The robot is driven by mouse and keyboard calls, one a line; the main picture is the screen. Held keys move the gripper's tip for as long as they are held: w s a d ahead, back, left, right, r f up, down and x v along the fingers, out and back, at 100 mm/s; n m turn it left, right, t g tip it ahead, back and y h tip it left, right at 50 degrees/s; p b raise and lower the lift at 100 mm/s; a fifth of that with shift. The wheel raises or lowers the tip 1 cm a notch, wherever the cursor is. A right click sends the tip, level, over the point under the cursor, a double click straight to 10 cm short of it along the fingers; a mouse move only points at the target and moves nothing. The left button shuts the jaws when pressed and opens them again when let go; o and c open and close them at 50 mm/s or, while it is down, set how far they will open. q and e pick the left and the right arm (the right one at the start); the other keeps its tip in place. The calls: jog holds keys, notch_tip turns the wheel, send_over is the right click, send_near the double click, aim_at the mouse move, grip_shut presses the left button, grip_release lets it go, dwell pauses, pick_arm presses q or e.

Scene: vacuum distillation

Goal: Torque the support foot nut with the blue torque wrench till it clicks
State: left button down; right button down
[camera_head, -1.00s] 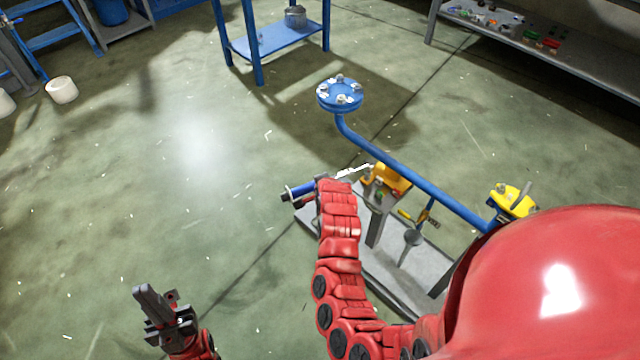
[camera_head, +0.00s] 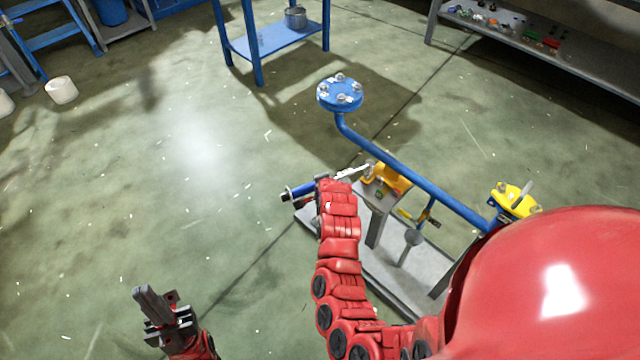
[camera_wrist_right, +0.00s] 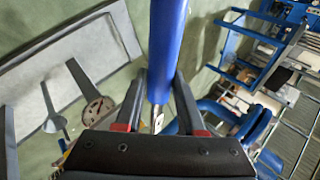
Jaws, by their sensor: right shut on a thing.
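The blue torque wrench shows its blue handle (camera_head: 299,190) and its pale shaft (camera_head: 351,172) in the head view. The shaft points at the yellow pipe support (camera_head: 388,180) on the grey stand. I cannot tell whether its end is seated on the nut, which is too small to make out. My right gripper (camera_wrist_right: 158,90) is shut on the wrench's blue handle (camera_wrist_right: 167,45) in the right wrist view; my red arm partly hides it in the head view. My left gripper (camera_head: 150,300) is empty above the floor at lower left, its fingers together.
A blue pipe (camera_head: 420,182) with a flange (camera_head: 340,93) runs above the grey stand base (camera_head: 420,268). A second yellow support (camera_head: 513,200) stands at right. A blue table (camera_head: 275,40) and a grey shelf (camera_head: 540,50) are behind.

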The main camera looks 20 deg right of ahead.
jog(key=shift+f+b, duration=1)
jog(key=shift+f, duration=0.35)
jog(key=shift+d, duration=0.1)
